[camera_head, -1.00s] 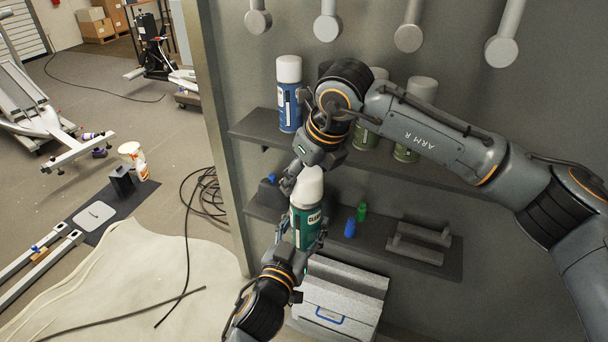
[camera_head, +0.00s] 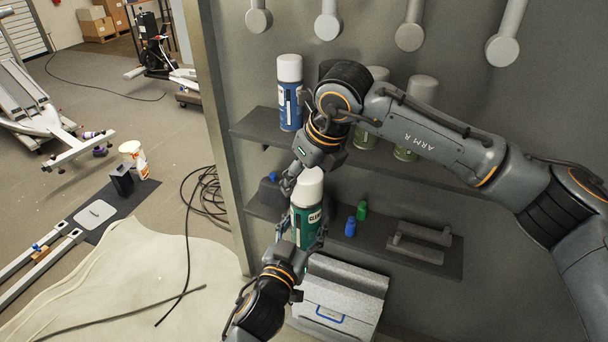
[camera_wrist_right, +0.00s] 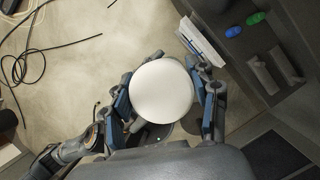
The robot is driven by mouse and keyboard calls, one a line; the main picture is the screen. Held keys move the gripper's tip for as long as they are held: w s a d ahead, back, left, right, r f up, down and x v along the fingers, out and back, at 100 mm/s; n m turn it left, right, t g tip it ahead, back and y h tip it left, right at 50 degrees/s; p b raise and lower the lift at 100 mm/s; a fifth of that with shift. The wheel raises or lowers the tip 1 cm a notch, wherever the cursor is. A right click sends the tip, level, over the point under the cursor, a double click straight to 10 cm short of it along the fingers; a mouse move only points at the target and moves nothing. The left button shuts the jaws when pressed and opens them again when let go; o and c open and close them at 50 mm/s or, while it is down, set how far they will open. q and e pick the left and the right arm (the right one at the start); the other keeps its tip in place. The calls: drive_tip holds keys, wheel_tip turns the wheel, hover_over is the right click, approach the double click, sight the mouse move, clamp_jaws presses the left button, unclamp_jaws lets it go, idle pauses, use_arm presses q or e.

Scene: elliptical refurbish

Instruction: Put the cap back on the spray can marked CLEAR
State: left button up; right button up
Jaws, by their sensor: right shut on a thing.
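The CLEAR spray can (camera_head: 305,222) is green with a white upper band and stands roughly upright in front of the lower shelf. My left gripper (camera_head: 301,240) comes up from below and is shut around the can's lower body. The white cap (camera_head: 310,184) is at the top of the can. In the right wrist view the round white cap (camera_wrist_right: 161,91) sits between both fingers and hides most of the can. Whether the cap is fully seated I cannot tell.
A blue can (camera_head: 290,95) and green cans (camera_head: 366,135) stand on the upper shelf (camera_head: 262,125), partly behind my right arm. Small blue (camera_head: 350,227) and green (camera_head: 362,210) bottles and grey bars are on the lower shelf (camera_head: 430,263). A grey box (camera_head: 340,300) is below.

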drive_tip(key=shift+f, duration=0.5)
idle(0.8)
drive_tip(key=o, duration=1.1)
drive_tip(key=shift+r, duration=0.1)
drive_tip(key=shift+v, duration=3.45)
